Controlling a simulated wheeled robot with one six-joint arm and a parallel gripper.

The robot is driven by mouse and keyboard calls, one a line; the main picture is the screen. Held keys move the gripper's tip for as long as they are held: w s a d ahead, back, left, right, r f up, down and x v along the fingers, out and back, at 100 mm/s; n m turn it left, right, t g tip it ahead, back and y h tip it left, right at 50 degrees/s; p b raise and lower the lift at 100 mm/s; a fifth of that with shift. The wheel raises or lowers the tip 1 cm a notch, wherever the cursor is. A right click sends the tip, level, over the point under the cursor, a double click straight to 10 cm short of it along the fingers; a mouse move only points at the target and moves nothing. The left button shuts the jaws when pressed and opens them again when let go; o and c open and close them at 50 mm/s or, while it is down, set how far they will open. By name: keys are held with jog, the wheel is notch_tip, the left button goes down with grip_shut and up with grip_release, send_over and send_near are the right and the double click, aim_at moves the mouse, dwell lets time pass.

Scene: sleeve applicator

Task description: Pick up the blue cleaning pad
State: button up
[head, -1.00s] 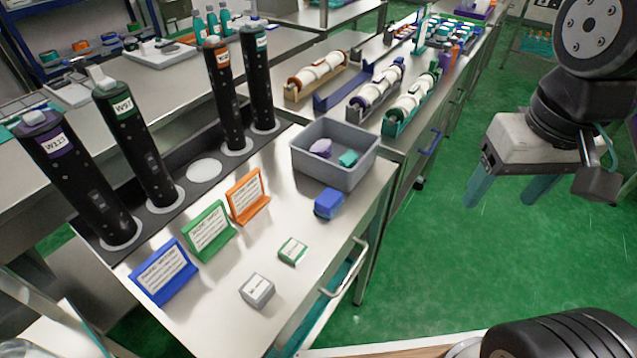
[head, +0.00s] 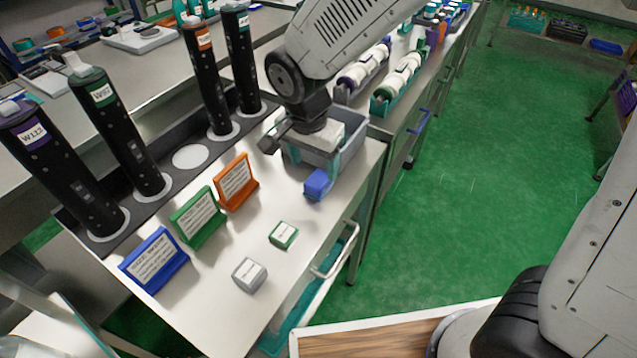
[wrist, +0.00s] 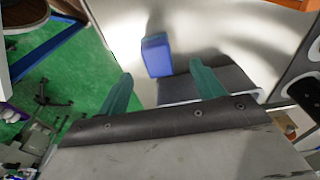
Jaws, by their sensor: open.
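The blue cleaning pad (head: 318,184) is a small block on the steel tabletop, at the near side of the grey bin (head: 349,168) in the head view. In the wrist view the pad (wrist: 156,55) lies beyond the fingertips, between their lines. The bin's edge (wrist: 180,101) is close beside it. My gripper (head: 313,160) is over the bin and the pad in the head view. Its teal fingers are apart and empty; in the wrist view the gripper (wrist: 160,74) shows a wide gap. The pad's exact height below the fingertips is hard to tell.
Blue (head: 155,260), green (head: 197,217) and orange (head: 236,182) sign stands are on the table. A grey block (head: 250,274) and a green-edged block (head: 284,235) lie nearer the front. Tall black tubes (head: 120,132) stand in a rack at the left.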

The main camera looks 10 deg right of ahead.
aim_at(318, 179)
jog(key=f, duration=0.4)
jog(key=d+f, duration=0.1)
jog(key=f, duration=0.1)
jog(key=shift+w, duration=0.35)
jog(key=c, duration=1.1)
